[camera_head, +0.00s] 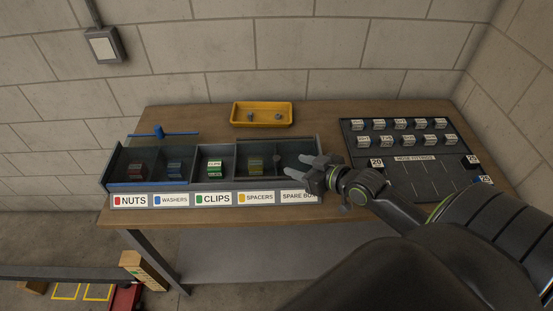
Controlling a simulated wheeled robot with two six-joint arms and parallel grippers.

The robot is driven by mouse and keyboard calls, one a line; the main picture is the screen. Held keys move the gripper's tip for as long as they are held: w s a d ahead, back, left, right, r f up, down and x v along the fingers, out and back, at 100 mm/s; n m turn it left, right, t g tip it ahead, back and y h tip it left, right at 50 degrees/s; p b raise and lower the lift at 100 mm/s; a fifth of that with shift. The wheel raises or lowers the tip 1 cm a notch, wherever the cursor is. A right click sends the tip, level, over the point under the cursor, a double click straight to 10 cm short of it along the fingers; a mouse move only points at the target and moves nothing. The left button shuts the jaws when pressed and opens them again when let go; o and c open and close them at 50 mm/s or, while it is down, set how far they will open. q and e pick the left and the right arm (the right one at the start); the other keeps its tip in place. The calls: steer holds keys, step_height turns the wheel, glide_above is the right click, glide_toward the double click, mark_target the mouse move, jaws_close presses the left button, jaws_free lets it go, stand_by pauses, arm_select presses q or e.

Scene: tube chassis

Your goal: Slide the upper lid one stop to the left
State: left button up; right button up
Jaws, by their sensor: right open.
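The compartment box (103,180) stands on the workbench, its front labels reading nuts, washers, clips, spacers and a partly covered "spare bo…". A clear, dark-framed lid (262,143) appears to lie over the spacers and spare compartments at the right, with a small dark knob (277,159) near its middle. A second clear lid with a blue front edge (150,184) appears to cover nuts and washers. The clips compartment (214,170) looks uncovered. Which lid rides higher is hard to tell. My right gripper (316,169) is open at the box's right end, apparently empty. My left gripper is out of view.
A yellow tray (262,122) with small parts stands behind the box. A dark board (400,145) with several labelled blocks lies at the right. Bare wooden bench top (210,117) shows around the tray.

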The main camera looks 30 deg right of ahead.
mark_target(279, 159)
steer(key=x, duration=0.9)
steer(key=shift+r+p, duration=0.1)
steer(key=shift+p, duration=0.3)
jaws_close()
